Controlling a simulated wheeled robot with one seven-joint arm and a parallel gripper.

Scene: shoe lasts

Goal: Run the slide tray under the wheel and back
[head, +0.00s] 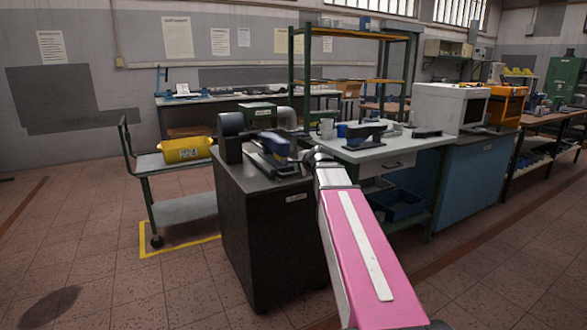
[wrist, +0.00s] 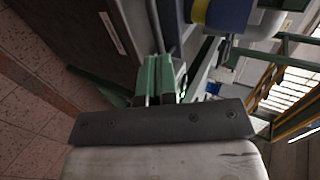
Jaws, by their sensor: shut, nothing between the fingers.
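A machine with a dark round wheel housing (head: 231,124) stands on a black cabinet (head: 262,225) in the head view. The wheel itself is hard to make out. Beside it is a low slide tray (head: 258,163), with a dark blue shoe last (head: 273,143) on it. My gripper (head: 308,156) is at the right end of the tray, small in the head view; I cannot tell whether it touches. In the wrist view its green fingers (wrist: 157,65) are close together with nothing seen between them. A blue body with a yellow band (wrist: 215,14) shows above them.
A workbench (head: 405,150) with another blue last (head: 364,135) and mugs stands to the right of the cabinet. The tiled floor in front is clear.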

